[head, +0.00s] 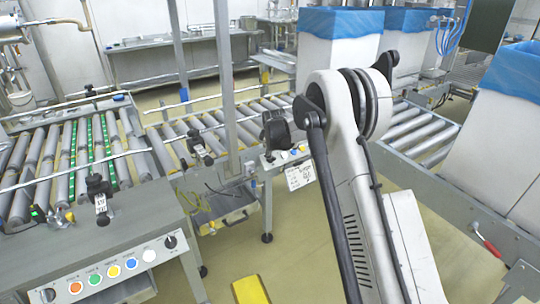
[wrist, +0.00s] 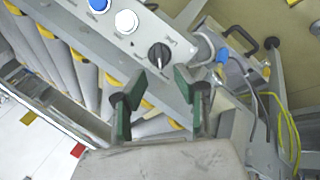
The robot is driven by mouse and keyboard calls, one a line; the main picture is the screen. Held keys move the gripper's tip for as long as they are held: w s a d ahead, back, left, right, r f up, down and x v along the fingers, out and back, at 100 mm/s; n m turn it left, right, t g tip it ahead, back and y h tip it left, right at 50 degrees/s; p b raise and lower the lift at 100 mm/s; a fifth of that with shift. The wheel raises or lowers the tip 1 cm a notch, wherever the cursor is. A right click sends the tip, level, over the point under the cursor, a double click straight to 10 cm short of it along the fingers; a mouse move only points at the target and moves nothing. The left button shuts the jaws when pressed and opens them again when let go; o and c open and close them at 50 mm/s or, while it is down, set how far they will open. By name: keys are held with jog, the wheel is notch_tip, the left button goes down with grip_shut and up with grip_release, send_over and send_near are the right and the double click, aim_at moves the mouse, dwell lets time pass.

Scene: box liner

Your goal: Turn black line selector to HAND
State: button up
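The black selector knob (wrist: 159,56) sits at the end of a grey control panel (wrist: 108,30) in the wrist view, beside a white button (wrist: 126,22) and a blue button (wrist: 99,4). Its labels are too small to read. My gripper (wrist: 161,82) is open and empty, its green-padded fingertips apart, just below the knob in the picture and not around it. In the head view my dark gripper (head: 277,132) is above the small middle panel (head: 308,157); the gripper and arm partly hide that panel.
A nearer panel (head: 125,285) at lower left has several coloured buttons and its own black selector (head: 170,241). Roller conveyors (head: 75,160) lie left and behind. Tall blue-lined boxes (head: 335,50) stand at right.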

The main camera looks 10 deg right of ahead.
jog(key=v, duration=0.7)
jog(key=shift+s+r, duration=0.2)
jog(key=shift+r, duration=0.15)
jog(key=shift+r, duration=0.1)
jog(key=s+d+r+m+p, duration=0.1)
jog(key=s+r+m+p, duration=0.45)
jog(key=s+r, duration=1.8)
jog(key=s+m+t+p, duration=0.1)
jog(key=s+m+p, duration=0.4)
jog(key=s, duration=2.5)
jog(key=shift+s+d+r+m+y, duration=0.2)
jog(key=shift+r+m+y, duration=0.15)
jog(key=shift+m, duration=0.7)
